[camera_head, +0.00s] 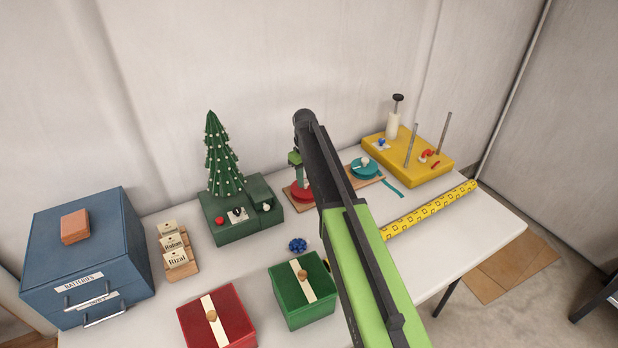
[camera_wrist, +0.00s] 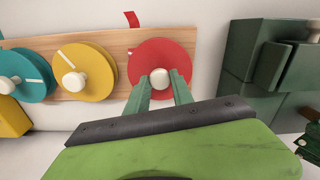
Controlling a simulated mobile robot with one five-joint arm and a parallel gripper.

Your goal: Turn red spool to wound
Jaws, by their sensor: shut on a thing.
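The red spool (camera_wrist: 175,52) is a flat red disc with a pale round knob (camera_wrist: 160,78) on its face, mounted on a wooden board (camera_wrist: 98,40). A short red ribbon end (camera_wrist: 131,19) shows beyond its edge in the wrist view. My gripper (camera_wrist: 160,86) is shut on the knob, with a green finger on either side of it. In the head view the red spool (camera_head: 302,194) is partly hidden by my arm, and my gripper (camera_head: 297,172) reaches down to it.
Yellow (camera_wrist: 84,70) and teal (camera_wrist: 30,72) spools share the board. A green box with a small tree (camera_head: 222,160) stands close to the left of the red spool. A yellow peg block (camera_head: 432,172) stands at right. A blue bow (camera_head: 297,244) and gift boxes lie nearer.

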